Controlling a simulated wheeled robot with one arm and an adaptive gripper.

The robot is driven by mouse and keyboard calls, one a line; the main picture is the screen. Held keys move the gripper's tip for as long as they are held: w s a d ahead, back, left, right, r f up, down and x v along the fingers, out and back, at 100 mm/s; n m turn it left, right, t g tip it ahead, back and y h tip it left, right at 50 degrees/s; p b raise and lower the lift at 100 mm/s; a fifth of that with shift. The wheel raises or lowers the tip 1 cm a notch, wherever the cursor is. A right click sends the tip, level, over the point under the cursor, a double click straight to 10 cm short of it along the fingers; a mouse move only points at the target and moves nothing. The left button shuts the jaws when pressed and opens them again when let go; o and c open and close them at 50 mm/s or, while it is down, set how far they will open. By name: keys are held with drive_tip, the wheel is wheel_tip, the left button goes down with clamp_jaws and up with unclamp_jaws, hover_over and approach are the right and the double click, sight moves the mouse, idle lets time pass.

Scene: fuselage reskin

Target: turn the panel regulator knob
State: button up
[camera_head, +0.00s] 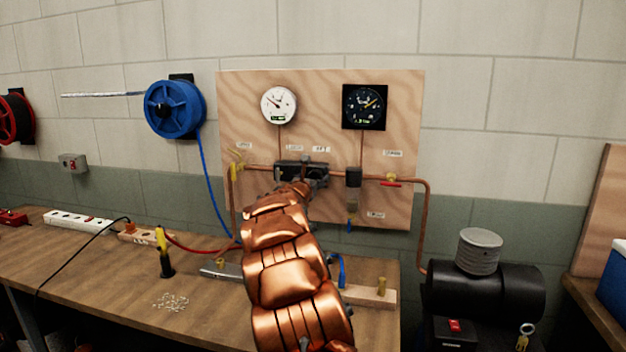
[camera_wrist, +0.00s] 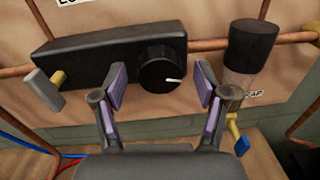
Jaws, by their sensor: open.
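The panel regulator (camera_wrist: 110,50) is a dark block on a copper pipe on the wooden panel. Its black round knob (camera_wrist: 163,68) has a white pointer mark that points right and slightly down. My gripper (camera_wrist: 160,80) is open in the wrist view, with one purple-padded finger on each side of the knob. The left finger is close to the knob's left edge; I cannot tell whether either finger touches it. In the head view my copper-coloured arm reaches up to the regulator (camera_head: 290,167), and the arm and gripper hide the knob.
A dark filter bowl (camera_wrist: 253,47) hangs right of the knob, close to the right finger. A grey lever (camera_wrist: 43,90) is at the left. A white gauge (camera_head: 279,104) and a black gauge (camera_head: 364,106) are above. The workbench (camera_head: 120,285) lies below.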

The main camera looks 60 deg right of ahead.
drive_tip(key=c, duration=1.2)
drive_tip(key=shift+o, duration=0.2)
drive_tip(key=shift+f+m+b, duration=0.15)
drive_tip(key=shift+m+b, duration=0.15)
drive_tip(key=shift+b, duration=0.25)
drive_tip(key=shift+s+m+y+b, duration=0.15)
drive_tip(key=shift+m+y+b, duration=0.25)
drive_tip(key=shift+m+b, duration=5.9)
drive_tip(key=shift+d, duration=0.1)
